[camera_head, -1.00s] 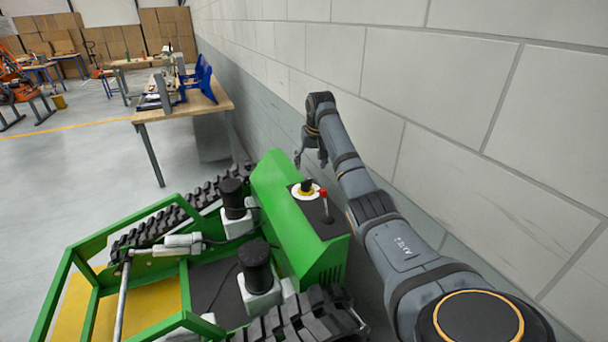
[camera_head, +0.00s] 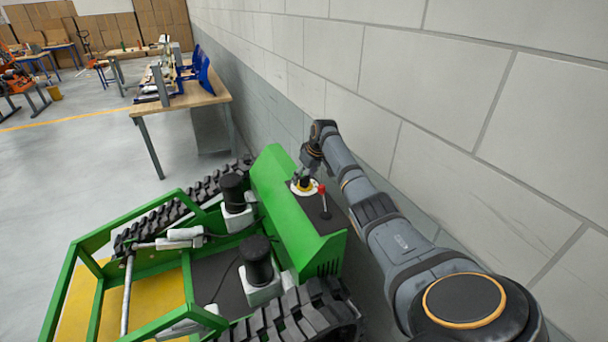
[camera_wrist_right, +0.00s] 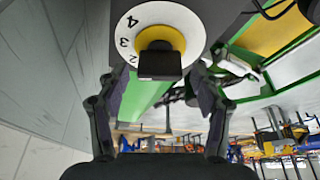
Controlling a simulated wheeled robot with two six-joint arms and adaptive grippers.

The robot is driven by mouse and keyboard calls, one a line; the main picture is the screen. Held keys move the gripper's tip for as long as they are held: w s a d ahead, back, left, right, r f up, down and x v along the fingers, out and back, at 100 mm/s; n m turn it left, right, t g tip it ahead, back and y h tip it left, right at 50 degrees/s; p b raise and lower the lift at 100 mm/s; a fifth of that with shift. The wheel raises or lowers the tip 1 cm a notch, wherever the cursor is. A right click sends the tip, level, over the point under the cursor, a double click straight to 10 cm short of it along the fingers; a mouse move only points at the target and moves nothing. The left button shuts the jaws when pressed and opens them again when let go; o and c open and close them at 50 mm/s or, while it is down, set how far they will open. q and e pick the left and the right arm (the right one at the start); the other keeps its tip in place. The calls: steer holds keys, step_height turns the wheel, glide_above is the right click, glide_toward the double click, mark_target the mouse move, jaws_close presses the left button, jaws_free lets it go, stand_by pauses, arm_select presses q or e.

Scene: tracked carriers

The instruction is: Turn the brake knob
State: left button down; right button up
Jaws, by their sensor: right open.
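The brake knob (camera_head: 305,183) is black with a yellow base on a white dial, set in the dark panel on top of the green tracked carrier (camera_head: 283,207). In the right wrist view the knob (camera_wrist_right: 160,62) shows at top centre, with the numbers 2, 3 and 4 visible on its dial (camera_wrist_right: 126,32). My right gripper (camera_head: 308,172) is at the far side of the knob, close above the panel. In the wrist view its fingers (camera_wrist_right: 156,85) are spread apart, one on each side of the knob, with nothing held. Whether they touch the knob cannot be told. My left gripper is not seen.
A red-topped lever (camera_head: 322,190) stands on the panel just right of the knob. A block wall (camera_head: 450,130) runs close behind my right arm. A workbench (camera_head: 190,103) stands beyond the carrier. Open floor (camera_head: 60,165) lies to the left.

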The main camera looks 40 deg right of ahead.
steer(key=shift+w+f, duration=0.1)
steer(key=shift+f, duration=0.25)
steer(key=c, duration=1.1)
steer(key=shift+r+m+p, duration=0.25)
steer(key=shift+m+p, duration=0.35)
steer(key=shift+p, duration=0.35)
steer(key=shift+c, duration=0.2)
steer(key=m+h+p, duration=0.1)
steer(key=m+p, duration=0.2)
steer(key=shift+h, duration=0.3)
steer(key=m+p, duration=0.1)
steer(key=m, duration=0.1)
steer(key=shift+d+f+m+g+h, duration=0.1)
steer(key=shift+m+g+h, duration=0.2)
steer(key=shift+g+h, duration=0.1)
steer(key=shift+f+m+h+p, duration=0.1)
steer(key=shift+m+h+p, duration=0.25)
steer(key=shift+m, duration=0.75)
steer(key=shift+m+g, duration=0.3)
